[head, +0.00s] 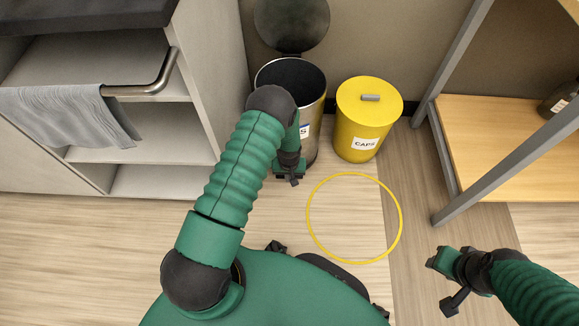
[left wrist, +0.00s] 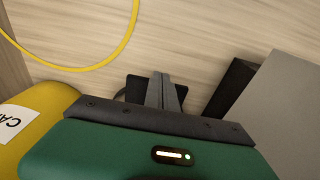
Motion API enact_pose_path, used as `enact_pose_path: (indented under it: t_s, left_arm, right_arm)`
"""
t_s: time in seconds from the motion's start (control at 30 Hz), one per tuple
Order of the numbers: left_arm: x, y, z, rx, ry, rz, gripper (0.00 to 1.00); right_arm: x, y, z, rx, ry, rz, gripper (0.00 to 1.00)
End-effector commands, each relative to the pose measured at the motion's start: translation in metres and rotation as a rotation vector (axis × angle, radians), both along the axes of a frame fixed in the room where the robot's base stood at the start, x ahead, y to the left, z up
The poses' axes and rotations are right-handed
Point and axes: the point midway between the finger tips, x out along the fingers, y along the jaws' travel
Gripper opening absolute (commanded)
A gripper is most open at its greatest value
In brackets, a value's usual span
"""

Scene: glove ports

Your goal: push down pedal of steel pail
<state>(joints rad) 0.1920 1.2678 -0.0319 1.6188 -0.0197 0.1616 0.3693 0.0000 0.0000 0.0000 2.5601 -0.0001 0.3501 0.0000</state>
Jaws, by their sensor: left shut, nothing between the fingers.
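The steel pail (head: 309,140) stands against the back wall, its round lid (head: 292,22) raised and its dark inside open to view. My left gripper (head: 290,180) reaches down in front of the pail, low near its base. In the left wrist view its fingers (left wrist: 165,90) are shut with nothing between them. A black plate that looks like the pedal (left wrist: 134,88) shows right by the fingertips; in the head view the gripper mostly hides it. I cannot see the contact itself. My right gripper (head: 440,264) is over the floor at the lower right, away from the pail; its fingers are unclear.
A yellow bin (head: 368,118) labelled CAPS, lid closed, stands right of the pail. A yellow ring (head: 401,222) lies on the floor before it. A cabinet (head: 205,70) with a towel (head: 62,112) on its rail is at left; a wooden-shelved rack (head: 500,150) is at right.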

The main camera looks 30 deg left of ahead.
Motion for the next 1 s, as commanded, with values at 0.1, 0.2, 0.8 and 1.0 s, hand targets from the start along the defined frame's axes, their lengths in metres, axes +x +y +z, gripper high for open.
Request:
enact_pose_path:
  t_s: [0.1, 0.2, 0.8, 1.0]
  left_arm:
    - [-0.001, -0.001, 0.02, -0.001, 0.001, 0.0, 0.0]
    - [-0.003, -0.002, 0.045, 0.0, 0.0, 0.0, 0.0]
    - [-0.013, -0.008, 0.163, 0.0, 0.001, 0.0, 0.0]
    - [-0.013, -0.009, 0.164, 0.0, 0.001, 0.0, 0.0]
  right_arm:
    - [0.0, 0.0, 0.015, 0.0, 0.0, 0.0, 0.36]
    - [0.0, 0.0, 0.03, 0.0, 0.0, 0.0, 0.36]
    - [0.0, 0.0, 0.093, 0.0, 0.0, 0.0, 0.36]
    - [0.0, 0.0, 0.093, 0.0, 0.0, 0.0, 0.36]
